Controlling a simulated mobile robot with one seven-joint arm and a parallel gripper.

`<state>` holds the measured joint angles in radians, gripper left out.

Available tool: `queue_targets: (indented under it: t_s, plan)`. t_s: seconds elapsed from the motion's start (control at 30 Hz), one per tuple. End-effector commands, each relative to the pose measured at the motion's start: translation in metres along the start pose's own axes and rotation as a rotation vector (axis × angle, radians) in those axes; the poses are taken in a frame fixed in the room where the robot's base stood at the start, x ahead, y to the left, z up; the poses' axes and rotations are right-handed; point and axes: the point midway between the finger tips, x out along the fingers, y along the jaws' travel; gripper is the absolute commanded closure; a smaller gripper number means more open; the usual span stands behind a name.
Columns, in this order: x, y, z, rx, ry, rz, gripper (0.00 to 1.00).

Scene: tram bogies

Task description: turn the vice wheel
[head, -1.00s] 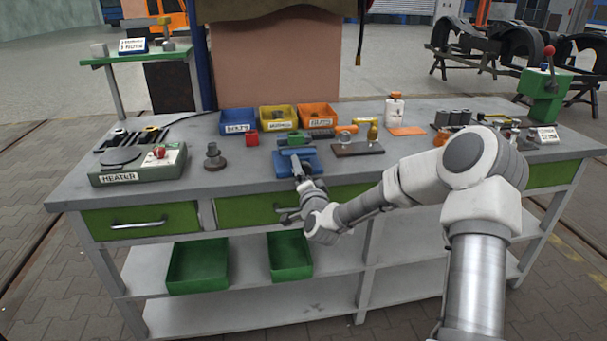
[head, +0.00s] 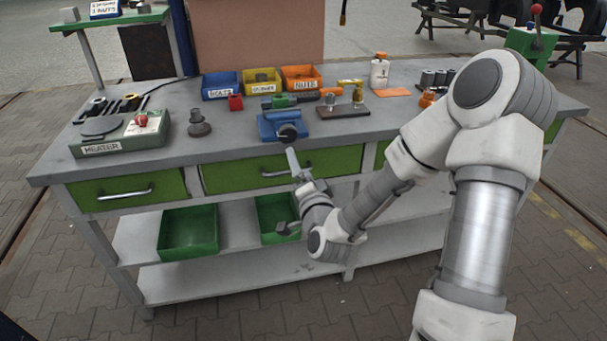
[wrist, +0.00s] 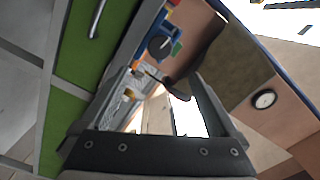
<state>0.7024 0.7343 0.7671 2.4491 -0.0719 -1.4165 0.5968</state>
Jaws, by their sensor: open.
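The blue vice (head: 280,122) stands at the front of the bench top, near its middle. Its dark round wheel (head: 287,132) faces the front edge. In the wrist view the wheel (wrist: 160,47) shows ahead between the fingers, with blue parts of the vice around it. My gripper (head: 291,154) is just in front of the bench edge, below and short of the wheel, pointing up toward it. The fingers stand apart with nothing held. In the head view I see the gripper nearly edge-on.
Green drawers (head: 240,173) with bar handles lie just behind and beside my gripper. A heater (head: 118,137) and a dark round-based part (head: 199,124) stand to the left. Labelled bins (head: 262,82) sit behind the vice, and a dark block (head: 342,112) lies to its right.

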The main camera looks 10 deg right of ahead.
Motion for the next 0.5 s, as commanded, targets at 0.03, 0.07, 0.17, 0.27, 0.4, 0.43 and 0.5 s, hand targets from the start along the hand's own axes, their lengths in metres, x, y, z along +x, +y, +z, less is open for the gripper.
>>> queue_targets:
  t_s: [0.03,0.07,0.17,0.27,0.4,0.43,0.5]
  plan:
    - [-0.008,0.000,0.000,-0.001,-0.001,0.001,0.04]
    - [-0.011,0.000,0.001,0.000,-0.002,0.001,0.04]
    - [-0.020,0.000,0.000,0.000,-0.001,0.001,0.04]
    - [-0.025,0.000,0.000,0.000,0.000,0.000,0.04]
    - [-0.027,0.000,0.000,0.000,0.000,-0.001,0.04]
    - [-0.027,0.000,0.000,0.000,0.000,-0.001,0.04]
    - [-0.026,0.000,0.000,0.000,0.000,-0.001,0.04]
